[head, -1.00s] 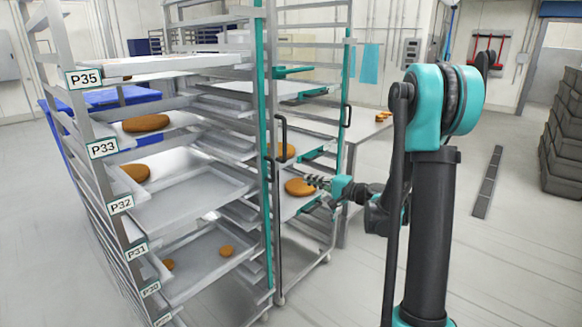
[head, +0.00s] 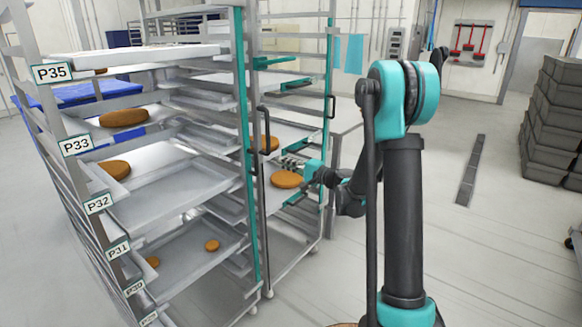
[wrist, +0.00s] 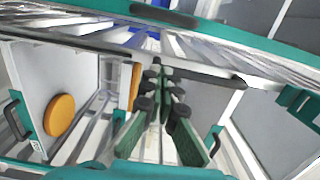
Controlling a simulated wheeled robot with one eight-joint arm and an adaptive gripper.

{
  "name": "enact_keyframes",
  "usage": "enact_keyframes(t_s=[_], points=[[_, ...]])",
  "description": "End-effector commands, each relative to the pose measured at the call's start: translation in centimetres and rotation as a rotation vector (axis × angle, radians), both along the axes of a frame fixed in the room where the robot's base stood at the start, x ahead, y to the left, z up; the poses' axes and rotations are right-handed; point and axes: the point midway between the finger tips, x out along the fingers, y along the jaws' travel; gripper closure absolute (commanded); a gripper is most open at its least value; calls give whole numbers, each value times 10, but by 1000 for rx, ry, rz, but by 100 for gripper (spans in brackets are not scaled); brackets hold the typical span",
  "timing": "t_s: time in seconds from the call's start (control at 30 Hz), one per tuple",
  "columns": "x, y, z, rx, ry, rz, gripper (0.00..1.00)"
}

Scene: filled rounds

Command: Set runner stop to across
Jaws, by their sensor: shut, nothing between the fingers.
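I cannot tell for sure which part is the runner stop. A rack (head: 246,110) with teal uprights stands at the left and centre, and black handle-like bars (head: 264,128) run upright on its near frame. My gripper (head: 284,161) reaches into the rack's right part, just above a tray with a round brown loaf (head: 287,179). In the wrist view my gripper (wrist: 163,72) is shut and empty, its green fingers close to a dark bar (wrist: 205,77) that crosses beside the tips. I cannot tell whether they touch. A teal rail (wrist: 230,28) with a black handle crosses the top.
Trays with brown rounds fill the left rack, labelled P35 (head: 53,73) and lower. Dark crates (head: 555,115) are stacked at the far right. The floor (head: 500,240) right of my arm is mostly open.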

Motion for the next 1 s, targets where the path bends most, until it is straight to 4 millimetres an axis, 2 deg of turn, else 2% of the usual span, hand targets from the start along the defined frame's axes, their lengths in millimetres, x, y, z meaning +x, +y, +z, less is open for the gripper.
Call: enact_keyframes(t_s=[0.03,0.23,0.4,0.6,1.0], points=[[6,10,0,0,0,4,100],[27,41,0,0,0,3,100],[7,58,0,0,0,2,100],[0,66,0,0,0,1,100],[-1,67,0,0,0,0,100]])
